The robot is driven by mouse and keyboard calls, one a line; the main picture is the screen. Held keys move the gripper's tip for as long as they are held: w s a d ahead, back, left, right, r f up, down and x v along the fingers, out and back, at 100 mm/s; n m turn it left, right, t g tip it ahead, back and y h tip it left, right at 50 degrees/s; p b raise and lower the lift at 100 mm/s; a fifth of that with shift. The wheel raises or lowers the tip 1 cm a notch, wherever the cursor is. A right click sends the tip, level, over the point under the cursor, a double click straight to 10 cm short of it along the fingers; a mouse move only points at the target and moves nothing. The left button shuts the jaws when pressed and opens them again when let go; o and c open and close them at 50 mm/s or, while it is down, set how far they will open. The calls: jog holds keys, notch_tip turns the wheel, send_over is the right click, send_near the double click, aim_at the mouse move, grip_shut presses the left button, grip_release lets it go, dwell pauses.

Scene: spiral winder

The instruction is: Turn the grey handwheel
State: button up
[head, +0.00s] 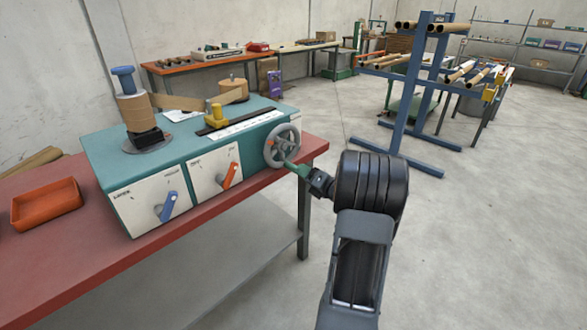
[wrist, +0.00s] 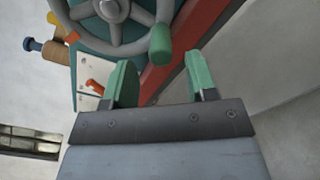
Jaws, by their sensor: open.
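The grey handwheel (head: 282,146) is mounted on the front right of a teal winder on a red bench. It has spokes and a green knob handle at its rim. In the wrist view the wheel (wrist: 112,14) fills the top, with its green handle (wrist: 162,44) at the lower right of the rim. My gripper (wrist: 163,75) has green fingers, open and empty. The handle stands just beyond the fingertips, above the gap between them, and is not clasped. In the head view my gripper (head: 298,169) is close to the wheel's lower right, and the handle is hard to separate from the fingers.
The winder (head: 150,165) carries an orange lever (head: 230,176) and a blue lever (head: 167,207) on its front, left of the wheel. An orange tray (head: 46,204) sits on the red bench (head: 120,262). A blue rack (head: 411,100) stands behind; the floor to the right is clear.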

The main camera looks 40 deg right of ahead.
aim_at(294, 168)
jog(key=shift+w+a, duration=0.15)
jog(key=shift+w, duration=0.75)
jog(key=shift+w+a, duration=0.2)
jog(key=shift+w, duration=0.7)
jog(key=shift+w+a, duration=0.15)
jog(key=shift+w, duration=0.75)
jog(key=shift+c, duration=0.2)
grip_shut()
jog(key=shift+a, duration=0.1)
